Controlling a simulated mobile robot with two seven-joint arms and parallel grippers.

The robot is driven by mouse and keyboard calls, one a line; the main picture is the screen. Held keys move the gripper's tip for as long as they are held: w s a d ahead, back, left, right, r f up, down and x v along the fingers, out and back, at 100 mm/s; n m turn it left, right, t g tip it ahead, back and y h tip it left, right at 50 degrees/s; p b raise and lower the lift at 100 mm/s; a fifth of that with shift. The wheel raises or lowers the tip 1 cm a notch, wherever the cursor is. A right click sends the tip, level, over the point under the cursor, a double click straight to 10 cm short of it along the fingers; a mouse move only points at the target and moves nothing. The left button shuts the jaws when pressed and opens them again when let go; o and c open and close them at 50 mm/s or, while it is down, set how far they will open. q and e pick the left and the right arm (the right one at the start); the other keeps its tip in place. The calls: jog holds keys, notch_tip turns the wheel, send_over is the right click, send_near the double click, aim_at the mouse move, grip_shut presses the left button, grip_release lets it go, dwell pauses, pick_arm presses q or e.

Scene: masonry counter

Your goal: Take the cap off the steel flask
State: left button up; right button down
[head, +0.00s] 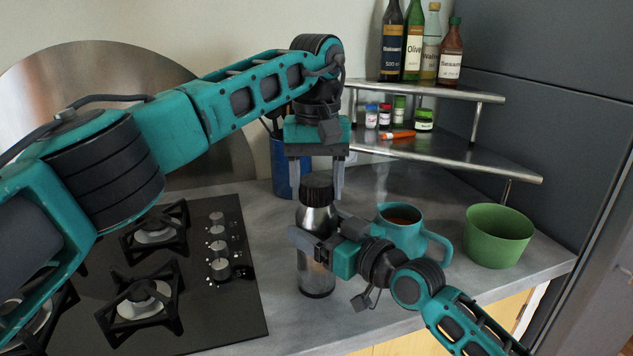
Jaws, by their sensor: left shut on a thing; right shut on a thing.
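The steel flask (317,276) stands upright on the grey counter, near its front edge. Its black ribbed cap (317,190) sits at the top of the flask. My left gripper (318,182) comes down from above and is shut on the cap, with a finger on each side of it. My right gripper (313,242) reaches in from the right and is shut around the middle of the flask's body, hiding part of it.
A teal mug (408,238) with a brown drink stands close right of the flask, behind my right arm. A green bowl (497,238) is farther right. A blue utensil holder (281,168) is behind. A gas hob (185,270) lies left. A corner shelf (460,155) holds bottles and jars.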

pick_arm(q)
jog(key=n, duration=2.1)
jog(key=shift+n, duration=0.4)
jog(key=n, duration=0.3)
jog(key=shift+n, duration=0.3)
jog(key=n, duration=0.3)
jog(key=shift+n, duration=0.4)
jog(key=n, duration=0.5)
jog(key=shift+r, duration=0.1)
jog(key=n, duration=0.7)
jog(key=shift+n, duration=0.4)
jog(key=n, duration=1.1)
